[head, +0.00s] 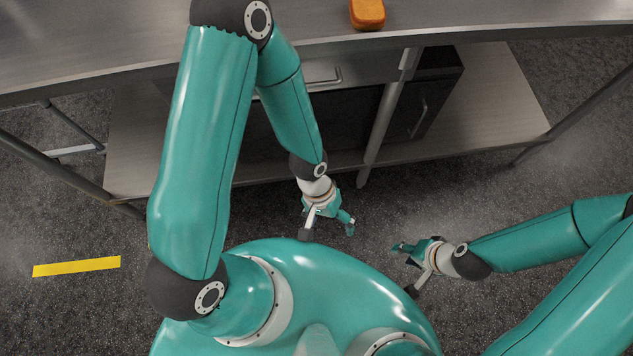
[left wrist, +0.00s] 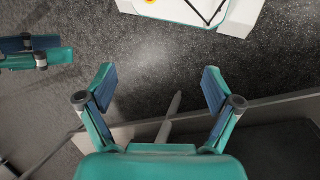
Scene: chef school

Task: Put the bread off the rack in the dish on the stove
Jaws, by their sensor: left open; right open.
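A small orange-brown block with rounded edges (head: 367,13) lies on the steel counter at the top edge of the head view; I cannot tell whether it is the bread. No rack, dish or stove is in view. My left gripper (head: 328,231) hangs below counter height, in front of the lower shelf, open and empty. My right gripper (head: 405,268) is open and empty over the floor, to the right of the left one. It also shows at the left of the left wrist view (left wrist: 38,54).
The steel counter (head: 480,22) runs across the top of the head view, its front edge above both grippers. Below it are a lower shelf (head: 500,95), table legs and a dark cabinet (head: 425,105). A yellow strip (head: 77,267) marks the speckled floor at left.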

